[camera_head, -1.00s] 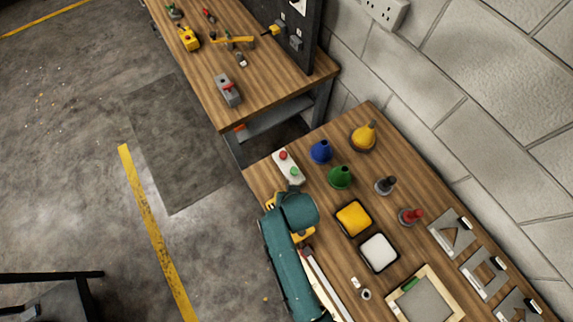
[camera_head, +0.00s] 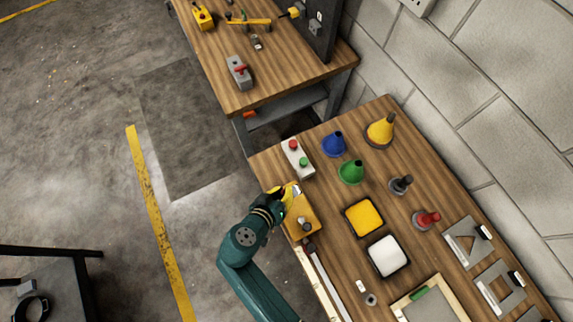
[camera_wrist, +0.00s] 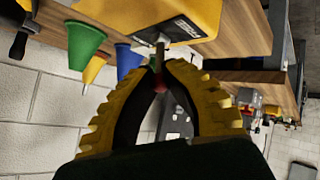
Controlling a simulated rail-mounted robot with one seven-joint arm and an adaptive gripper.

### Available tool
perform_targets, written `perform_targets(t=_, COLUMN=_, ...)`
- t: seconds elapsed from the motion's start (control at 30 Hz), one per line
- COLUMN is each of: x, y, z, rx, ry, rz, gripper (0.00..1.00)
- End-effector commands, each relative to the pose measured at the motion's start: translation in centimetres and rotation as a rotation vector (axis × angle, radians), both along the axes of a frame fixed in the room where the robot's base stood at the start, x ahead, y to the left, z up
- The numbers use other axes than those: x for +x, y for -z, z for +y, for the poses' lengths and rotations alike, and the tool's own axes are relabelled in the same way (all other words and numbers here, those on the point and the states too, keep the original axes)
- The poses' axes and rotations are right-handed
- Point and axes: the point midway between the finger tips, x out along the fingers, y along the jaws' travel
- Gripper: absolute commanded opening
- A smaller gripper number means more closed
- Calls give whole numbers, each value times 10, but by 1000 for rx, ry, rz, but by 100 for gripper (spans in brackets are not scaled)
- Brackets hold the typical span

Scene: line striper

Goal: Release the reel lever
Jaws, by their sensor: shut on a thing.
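The yellow reel box (camera_head: 299,224) sits near the left edge of the wooden bench, with a dark knob on its top. In the wrist view its yellow body (camera_wrist: 207,14) with a dark label fills the upper middle. A thin metal reel lever (camera_wrist: 160,50) sticks out of it. My gripper (camera_wrist: 161,68) is shut, its yellow ridged fingertips meeting around the lever's end. In the head view my gripper (camera_head: 291,189) is at the box's upper left corner, and the fingertips are too small there to show the lever clearly.
A white button box (camera_head: 297,158) stands just beyond the reel box. Blue (camera_head: 334,145), green (camera_head: 351,172) and yellow (camera_head: 380,130) funnels stand to the right, with yellow (camera_head: 364,217) and white (camera_head: 388,256) trays nearer.

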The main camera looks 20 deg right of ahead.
Motion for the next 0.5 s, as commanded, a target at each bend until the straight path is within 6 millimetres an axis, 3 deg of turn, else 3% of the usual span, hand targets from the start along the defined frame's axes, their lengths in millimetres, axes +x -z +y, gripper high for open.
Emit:
perform_targets(t=0.03, x=0, y=7, z=2, rx=-29, ry=-1, rz=1, gripper=0)
perform_targets(t=0.5, x=-1, y=4, z=7, rx=-177, ry=1, rz=-3, gripper=0)
